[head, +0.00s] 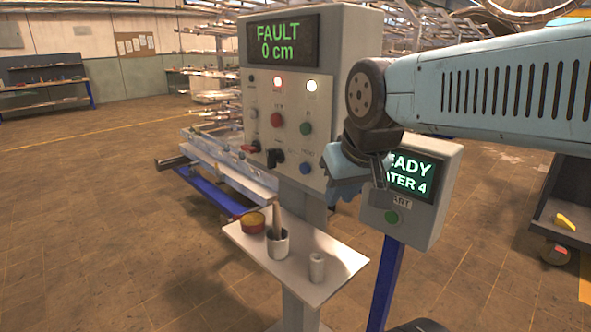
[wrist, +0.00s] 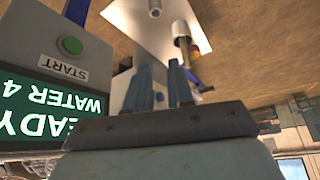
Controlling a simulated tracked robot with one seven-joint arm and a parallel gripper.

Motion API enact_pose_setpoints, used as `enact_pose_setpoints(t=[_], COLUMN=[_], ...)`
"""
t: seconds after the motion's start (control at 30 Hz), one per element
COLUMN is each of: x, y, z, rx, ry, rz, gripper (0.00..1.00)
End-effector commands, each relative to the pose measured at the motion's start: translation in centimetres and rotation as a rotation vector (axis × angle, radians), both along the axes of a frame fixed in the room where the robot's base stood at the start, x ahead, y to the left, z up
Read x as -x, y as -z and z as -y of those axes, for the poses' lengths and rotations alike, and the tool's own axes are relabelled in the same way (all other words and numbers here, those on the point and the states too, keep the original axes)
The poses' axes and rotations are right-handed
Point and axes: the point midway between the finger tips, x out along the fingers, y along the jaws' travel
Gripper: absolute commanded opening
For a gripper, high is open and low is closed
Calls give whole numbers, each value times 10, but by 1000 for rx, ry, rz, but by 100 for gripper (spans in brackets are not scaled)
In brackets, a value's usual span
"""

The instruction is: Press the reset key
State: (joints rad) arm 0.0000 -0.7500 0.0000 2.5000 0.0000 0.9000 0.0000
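The grey control panel (head: 340,60) stands upright on a post and its display (head: 283,40) reads "FAULT 0 cm". It carries several buttons; a blue button (head: 305,168) sits at the lower right under a small label I cannot read for certain. My gripper (head: 345,185) is just right of the panel's lower right edge, apart from the blue button. In the wrist view, my gripper (wrist: 160,78) has its two blue fingers apart, with nothing held between them. The panel face is largely hidden there.
A smaller box with a green START button (head: 392,217) and a "READY WATER 4" display (head: 407,177) stands close on the right. A shelf (head: 320,285) below the panel holds a cup (head: 278,243), a yellow-red item (head: 252,222) and a small white cylinder (head: 317,267).

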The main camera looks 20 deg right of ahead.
Motion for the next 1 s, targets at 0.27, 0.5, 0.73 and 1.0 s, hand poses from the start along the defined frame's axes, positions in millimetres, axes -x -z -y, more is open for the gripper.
enact_pose_setpoints(t=[0.27, 0.5, 0.73, 1.0], x=[0, 0, 0, 0], y=[0, 0, 0, 0], z=[0, 0, 0, 0], rx=[0, 0, 0, 0], ry=[0, 0, 0, 0], rz=[0, 0, 0, 0], gripper=[0, 0, 0, 0])
